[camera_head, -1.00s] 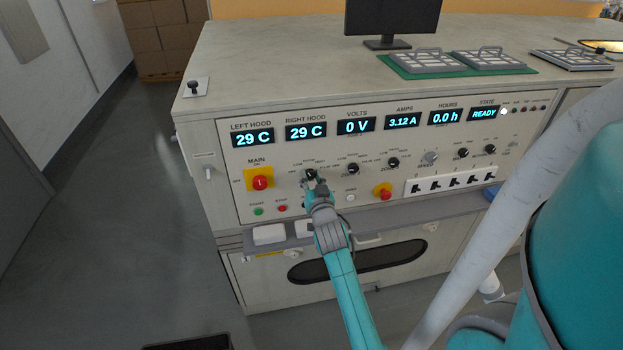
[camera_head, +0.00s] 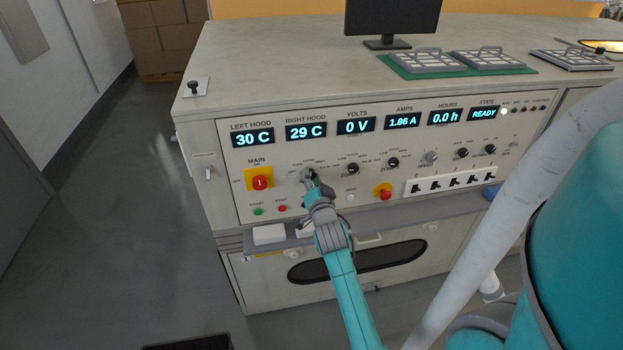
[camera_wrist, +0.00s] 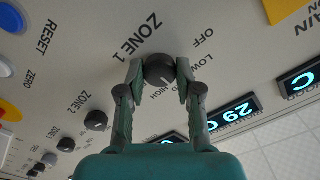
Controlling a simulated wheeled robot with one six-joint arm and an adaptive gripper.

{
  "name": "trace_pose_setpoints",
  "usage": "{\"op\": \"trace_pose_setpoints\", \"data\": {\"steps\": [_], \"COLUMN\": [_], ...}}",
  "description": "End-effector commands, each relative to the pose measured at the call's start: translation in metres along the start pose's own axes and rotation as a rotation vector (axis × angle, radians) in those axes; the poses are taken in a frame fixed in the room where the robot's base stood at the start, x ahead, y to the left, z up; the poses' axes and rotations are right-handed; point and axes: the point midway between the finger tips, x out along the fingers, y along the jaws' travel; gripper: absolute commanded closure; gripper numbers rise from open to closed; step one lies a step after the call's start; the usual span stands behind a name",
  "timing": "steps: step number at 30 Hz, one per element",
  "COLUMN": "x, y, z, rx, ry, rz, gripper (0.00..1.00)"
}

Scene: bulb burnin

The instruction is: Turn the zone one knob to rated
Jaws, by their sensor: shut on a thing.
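The zone one knob (camera_wrist: 159,69) is a round dark knob under the ZONE 1 label in the wrist view. My gripper (camera_wrist: 160,75) is shut on it, one finger on each side. I cannot clearly tell where the pointer stands. In the head view my gripper (camera_head: 312,180) reaches the panel (camera_head: 225,180) and covers most of the knob. The displays read 30 C, 29 C, 0 V, 1.86 A, 0.0 h and READY.
The zone 2 knob (camera_head: 352,168) and another similar knob (camera_head: 393,163) sit to the right. The red main switch (camera_head: 260,183) is on the left, and a red stop button (camera_head: 385,193) is at lower right. A grey ledge (camera_head: 400,213) runs below the panel.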

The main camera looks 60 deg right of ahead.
Motion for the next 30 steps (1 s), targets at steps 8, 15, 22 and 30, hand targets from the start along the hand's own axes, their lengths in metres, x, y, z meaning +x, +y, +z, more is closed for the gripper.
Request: {"op": "trace_pose_setpoints", "data": {"steps": [8,15,22,30], "x": [0.000,0.000,0.000,-0.024], "y": [0.000,0.000,0.000,0.001], "z": [0.000,0.000,0.000,0.001], "rx": [0.001,0.000,0.000,-0.001], "ry": [-0.001,-0.001,0.000,-0.002], "rz": [0.001,0.001,0.000,0.001], "gripper": [1.00,0.40,0.40,0.40]}}
